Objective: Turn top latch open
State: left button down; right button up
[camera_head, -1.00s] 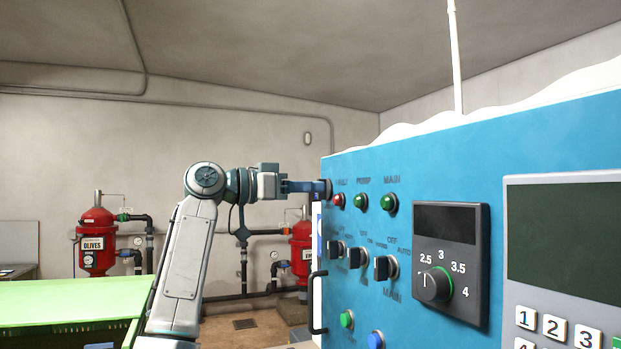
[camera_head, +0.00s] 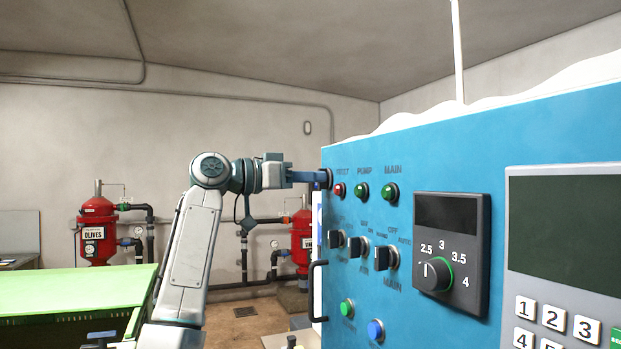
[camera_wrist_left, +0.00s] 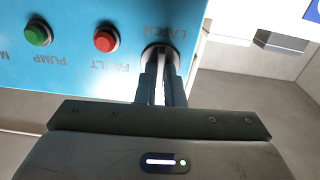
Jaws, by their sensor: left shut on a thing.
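The latch (camera_wrist_left: 157,52) is a round dark knob with a pale bar at the upper left corner of the blue panel (camera_head: 450,150). Its "LATCH" label shows upside down in the left wrist view. My left gripper (camera_wrist_left: 160,75) is shut on the latch, with one dark finger on each side of the pale bar. In the head view my left gripper (camera_head: 318,179) reaches the panel's left edge from the left. The fingers hide part of the latch there.
Beside the latch are the red fault light (camera_head: 340,190) and green pump light (camera_head: 361,192). Black switches (camera_head: 386,257) and a dial (camera_head: 436,273) sit lower on the panel. A black handle (camera_head: 314,290) stands out at its left edge. A green-topped table (camera_head: 75,290) is at left.

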pick_arm(q)
jog(key=shift+w+f+n+p, duration=0.1)
jog(key=shift+n+p, duration=0.1)
jog(key=shift+n, duration=4.15)
jog(key=shift+w+f+n+p, duration=0.1)
jog(key=shift+n+p, duration=0.1)
jog(key=shift+n, duration=4.15)
jog(key=c, duration=1.5)
grip_release()
jog(key=shift+a, duration=0.1)
jog(key=shift+c, duration=0.2)
